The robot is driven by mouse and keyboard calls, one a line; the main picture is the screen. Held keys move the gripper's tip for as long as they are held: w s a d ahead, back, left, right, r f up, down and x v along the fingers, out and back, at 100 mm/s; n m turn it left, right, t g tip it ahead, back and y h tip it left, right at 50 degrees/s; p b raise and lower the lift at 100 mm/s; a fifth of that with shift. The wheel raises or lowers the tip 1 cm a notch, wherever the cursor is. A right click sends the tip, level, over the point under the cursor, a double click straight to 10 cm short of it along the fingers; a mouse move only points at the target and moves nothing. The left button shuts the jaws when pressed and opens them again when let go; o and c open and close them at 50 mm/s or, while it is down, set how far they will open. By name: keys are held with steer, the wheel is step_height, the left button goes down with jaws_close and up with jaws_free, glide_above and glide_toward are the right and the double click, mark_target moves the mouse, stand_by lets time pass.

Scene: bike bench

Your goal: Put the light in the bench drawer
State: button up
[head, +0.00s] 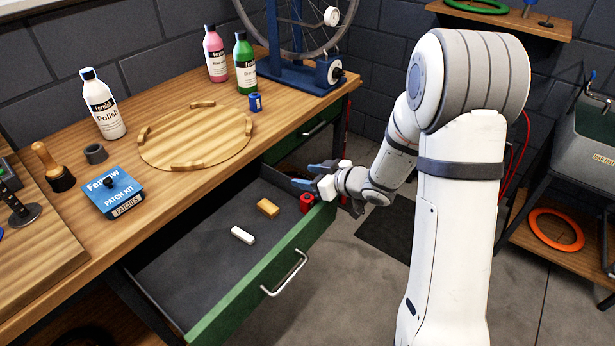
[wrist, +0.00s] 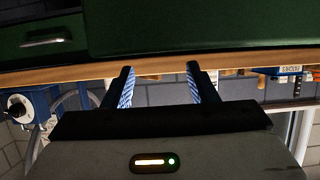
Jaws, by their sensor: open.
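The bench drawer (head: 170,282) is pulled open, with a green front and dark floor. A small red cylinder (head: 306,202), which may be the light, stands in its right end. A small blue cylinder (head: 255,102) stands on the bench top behind the round board; I cannot tell whether it is a light. My gripper (head: 308,176) is open and empty, over the drawer's right end, just above and apart from the red cylinder. In the wrist view, my gripper's fingers (wrist: 159,85) are spread with nothing between them.
A tan block (head: 268,208) and a white block (head: 242,235) lie in the drawer. The wooden bench (head: 150,225) holds a round board (head: 195,137), a polish bottle (head: 103,105), pink and green bottles, and a patch kit (head: 112,192). A blue wheel stand (head: 297,77) stands at the back.

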steer(key=s+d+r+m+t+h+p, duration=0.1)
steer(key=s+d+r+m+h, duration=0.35)
steer(key=d, duration=0.45)
steer(key=s+d+r+m+h, duration=0.25)
steer(key=d+r+h, duration=0.4)
steer(key=d, duration=0.35)
steer(key=s+a+m+g, duration=0.1)
steer(key=s+a+g, duration=0.1)
steer(key=s, duration=0.8)
steer(key=s+a+m+g, duration=0.2)
steer(key=s+g, duration=0.3)
steer(key=s, duration=0.4)
steer(key=shift+s+a+r, duration=0.25)
steer(key=shift+s+a, duration=0.15)
steer(key=shift+a, duration=0.15)
steer(key=shift+r, duration=0.1)
